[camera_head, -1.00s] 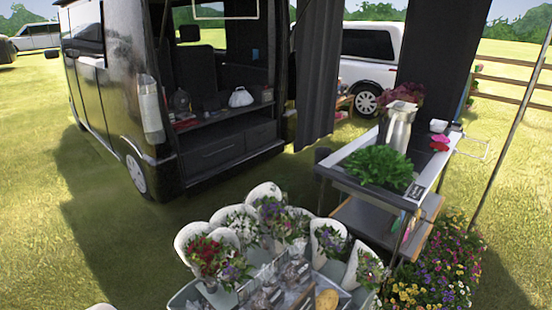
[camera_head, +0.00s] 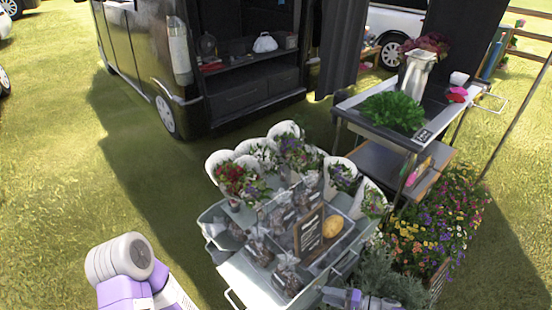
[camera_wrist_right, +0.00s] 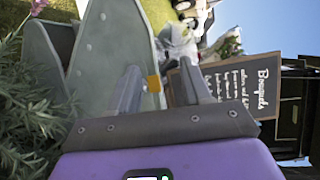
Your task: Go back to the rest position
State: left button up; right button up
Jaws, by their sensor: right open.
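My right gripper (camera_head: 350,298) shows at the bottom edge of the head view, at the front right of the flower cart, only partly in frame. In the right wrist view my right gripper (camera_wrist_right: 162,82) has its two grey fingers apart, with nothing held between them. Beyond the fingers are a grey-green metal cart wall (camera_wrist_right: 100,50) and a dark chalkboard sign (camera_wrist_right: 240,88) reading "Bouquets". Part of my left arm, white and purple, shows at the lower left of the head view; my left gripper is not visible.
The flower cart (camera_head: 245,272) holds wrapped bouquets (camera_head: 235,178), bagged goods and a sign. A side table (camera_head: 350,112) with greenery and a metal pitcher (camera_head: 415,75) stands right. Potted flowers (camera_head: 435,215) crowd the lower right. Grass is open at left, before the black van (camera_head: 150,60).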

jog(key=s+a+r+n+g+h+p, duration=0.2)
jog(key=s+a+g, duration=0.15)
jog(key=a, duration=0.35)
jog(key=s+a+r+n+g+h+p, duration=0.1)
jog(key=s+a+r+g+h, duration=0.2)
jog(key=a, duration=0.5)
jog(key=s+d+r+h+p, duration=0.3)
jog(key=s+r+h, duration=0.2)
jog(key=s, duration=0.8)
notch_tip(320, 180, up, 4)
jog(key=shift+s+d+f+t+h+p, duration=0.2)
jog(key=shift+s+t+h+p, duration=0.15)
jog(key=shift+t, duration=0.1)
